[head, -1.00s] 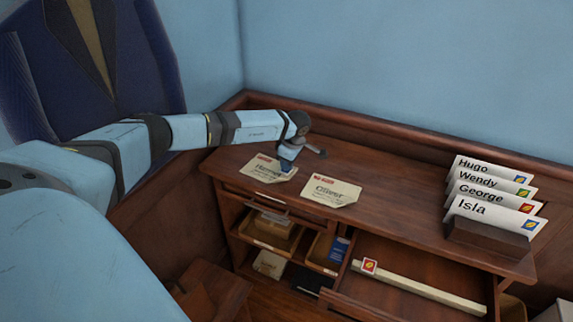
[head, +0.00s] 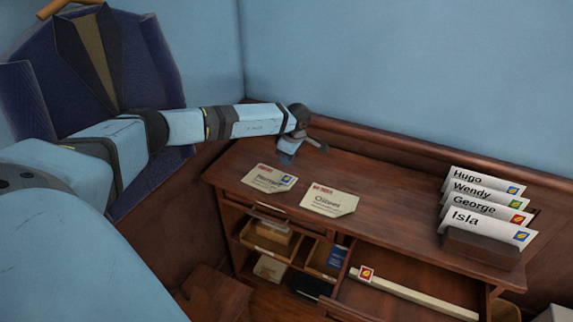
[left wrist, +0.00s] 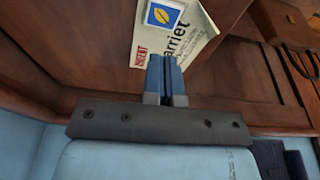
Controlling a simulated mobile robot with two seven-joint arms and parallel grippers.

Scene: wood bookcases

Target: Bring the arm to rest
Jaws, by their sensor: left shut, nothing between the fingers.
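My left arm reaches in from the left in the head view, stretched over the wooden desk (head: 380,185). My left gripper (head: 285,158) is shut and empty, tilted downward above the desk's back left part. It also shows in the left wrist view (left wrist: 166,62), its blue fingers together. A card marked Harriet (head: 270,178) lies on the desk in front of it, with a blue and yellow stamp at its corner. The same card (left wrist: 185,45) shows beyond the fingertips in the left wrist view. My right gripper is in neither view.
A second card (head: 328,199) lies to the right. A dark holder (head: 480,246) at the right end holds several named envelopes. Below are small drawers (head: 268,240) and an open compartment with a pale bar (head: 420,297). A dark suit (head: 90,70) hangs at left.

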